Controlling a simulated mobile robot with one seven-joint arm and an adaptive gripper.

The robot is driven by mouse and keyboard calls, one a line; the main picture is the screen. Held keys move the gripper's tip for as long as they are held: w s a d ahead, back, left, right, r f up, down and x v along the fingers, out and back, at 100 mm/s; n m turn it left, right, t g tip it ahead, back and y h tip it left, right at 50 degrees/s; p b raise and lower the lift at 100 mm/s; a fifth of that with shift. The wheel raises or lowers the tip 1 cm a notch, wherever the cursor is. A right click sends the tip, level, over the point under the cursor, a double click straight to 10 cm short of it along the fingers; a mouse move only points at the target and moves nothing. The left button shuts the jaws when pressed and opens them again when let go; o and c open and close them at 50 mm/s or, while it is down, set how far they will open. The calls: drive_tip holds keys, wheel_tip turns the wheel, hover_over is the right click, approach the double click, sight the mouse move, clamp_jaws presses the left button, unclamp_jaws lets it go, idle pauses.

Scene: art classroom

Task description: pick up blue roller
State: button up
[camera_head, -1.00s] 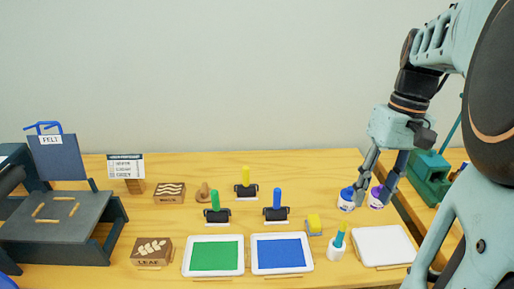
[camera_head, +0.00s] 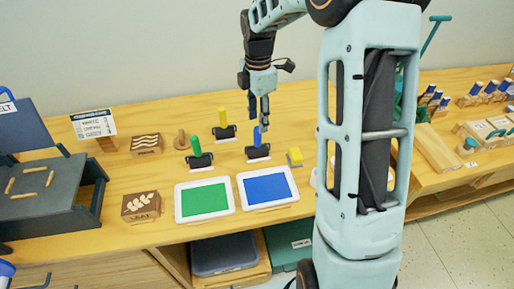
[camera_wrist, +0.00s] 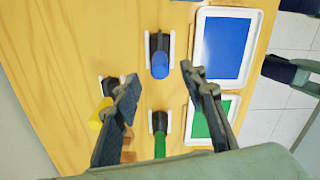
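The blue roller (camera_head: 257,137) stands upright on the table behind the blue ink tray, its blue handle pointing up from a dark head on a white stand. My gripper (camera_head: 254,105) is just above it, pointing down. The wrist view shows the blue roller (camera_wrist: 160,65) nearly end-on, just beyond the gap between the fingertips of my gripper (camera_wrist: 160,76). The fingers are spread, with nothing between them. Contact with the handle cannot be made out in the head view.
The green roller (camera_head: 196,146) and yellow roller (camera_head: 223,118) stand close by on the left. In front are a green ink tray (camera_head: 179,211) and a blue ink tray (camera_head: 243,201). A yellow sponge (camera_head: 295,155) lies to the right. My arm hides the table further right.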

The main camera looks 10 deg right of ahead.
sight(257, 128)
drive_tip(key=shift+a+f, duration=0.1)
drive_tip(key=shift+f, duration=3.45)
clamp_jaws()
drive_tip(key=shift+r, duration=0.1)
drive_tip(key=shift+r, duration=0.45)
wheel_tip(257, 128, up, 2)
drive_tip(key=shift+r, duration=0.25)
drive_tip(key=s+a+r, duration=0.6)
drive_tip(key=s+r, duration=0.3)
drive_tip(key=s, duration=0.3)
drive_tip(key=shift+s+a+r+b, duration=0.15)
drive_tip(key=shift+s+r+b, duration=0.1)
drive_tip(key=shift+b, duration=0.05)
